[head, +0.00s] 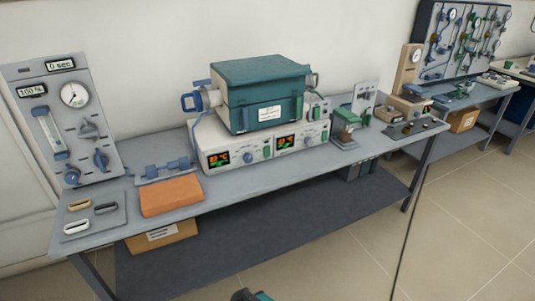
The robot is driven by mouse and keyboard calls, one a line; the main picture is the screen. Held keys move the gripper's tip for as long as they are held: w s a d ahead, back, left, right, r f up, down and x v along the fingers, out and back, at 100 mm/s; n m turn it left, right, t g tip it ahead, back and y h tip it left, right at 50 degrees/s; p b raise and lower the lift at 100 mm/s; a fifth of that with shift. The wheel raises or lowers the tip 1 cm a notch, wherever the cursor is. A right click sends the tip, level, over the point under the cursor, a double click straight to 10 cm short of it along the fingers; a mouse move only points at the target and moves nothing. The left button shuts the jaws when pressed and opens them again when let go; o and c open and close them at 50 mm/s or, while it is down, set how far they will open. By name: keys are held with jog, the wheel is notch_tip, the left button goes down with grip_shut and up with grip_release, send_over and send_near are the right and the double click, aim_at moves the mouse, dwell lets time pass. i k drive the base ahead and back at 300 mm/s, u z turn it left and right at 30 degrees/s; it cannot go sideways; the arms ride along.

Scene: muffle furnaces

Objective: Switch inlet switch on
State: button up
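A grey upright panel (66,125) stands at the left end of the bench. The teal furnace (262,92) sits on a white control base with lit displays, knobs and green switches (309,140). A small dark and teal piece shows at the bottom edge; no gripper fingers are recognisable.
The grey bench (215,186) also holds an orange block (171,195), a blue valve rail (163,171), a plate with small handles (90,213) and a small press-like device (346,126). A cardboard box (162,236) is underneath. The tiled floor in front looks clear.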

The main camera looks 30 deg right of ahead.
aim_at(266, 149)
jog(key=u, duration=4.5)
jog(key=i, duration=0.1)
jog(key=z, duration=2.8)
jog(key=k, duration=0.45)
jog(key=z, duration=0.6)
